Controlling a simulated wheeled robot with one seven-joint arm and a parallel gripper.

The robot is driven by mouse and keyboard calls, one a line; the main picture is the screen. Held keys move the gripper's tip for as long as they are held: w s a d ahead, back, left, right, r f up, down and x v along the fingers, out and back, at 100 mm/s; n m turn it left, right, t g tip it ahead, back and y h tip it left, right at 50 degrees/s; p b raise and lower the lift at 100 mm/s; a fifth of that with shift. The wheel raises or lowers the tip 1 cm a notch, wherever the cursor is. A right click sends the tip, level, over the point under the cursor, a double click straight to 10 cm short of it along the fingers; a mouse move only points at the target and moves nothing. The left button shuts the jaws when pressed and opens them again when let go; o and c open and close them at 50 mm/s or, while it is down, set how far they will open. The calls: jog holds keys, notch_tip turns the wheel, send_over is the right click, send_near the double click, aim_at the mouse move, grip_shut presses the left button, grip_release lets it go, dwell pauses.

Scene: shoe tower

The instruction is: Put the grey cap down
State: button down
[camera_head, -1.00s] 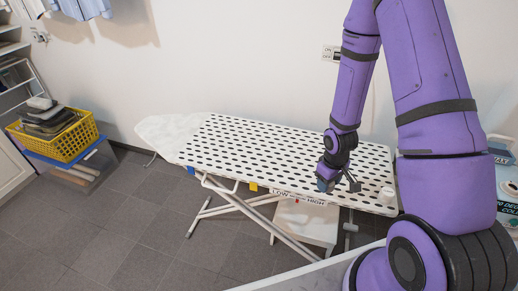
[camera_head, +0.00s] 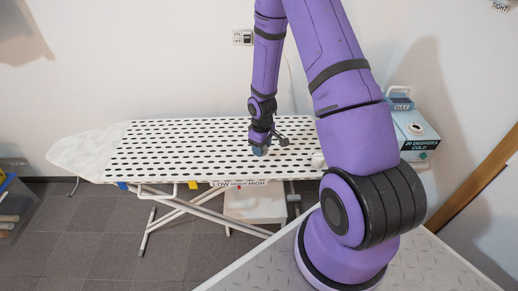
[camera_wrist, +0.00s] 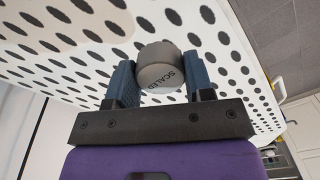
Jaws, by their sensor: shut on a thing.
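The grey cap (camera_wrist: 160,68) is a short round cylinder with the dark word "SCALED" on it. In the wrist view it sits between the two blue finger pads of my gripper (camera_wrist: 158,86), which is shut on it. The dotted ironing board (camera_wrist: 50,38) fills the background there; whether the cap touches it I cannot tell. In the head view my gripper (camera_head: 259,148) is over the right half of the ironing board (camera_head: 190,150), and the cap cannot be made out.
A small white cup-like thing (camera_head: 318,160) stands at the board's right end. A blue and white box (camera_head: 413,130) marked "20 DEGREES COLD" is farther right. A wall outlet (camera_head: 242,37) is behind the board. The board's left half is clear.

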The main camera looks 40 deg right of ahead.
jog(key=shift+w+d+f, duration=0.1)
jog(key=shift+w+d, duration=0.15)
jog(key=shift+w, duration=0.45)
jog(key=shift+w+d+f, duration=0.1)
jog(key=shift+w+d, duration=0.15)
jog(key=shift+w, duration=0.4)
jog(key=shift+f, duration=1.7)
jog(key=shift+f, duration=0.15)
jog(key=shift+c, duration=2.4)
grip_release()
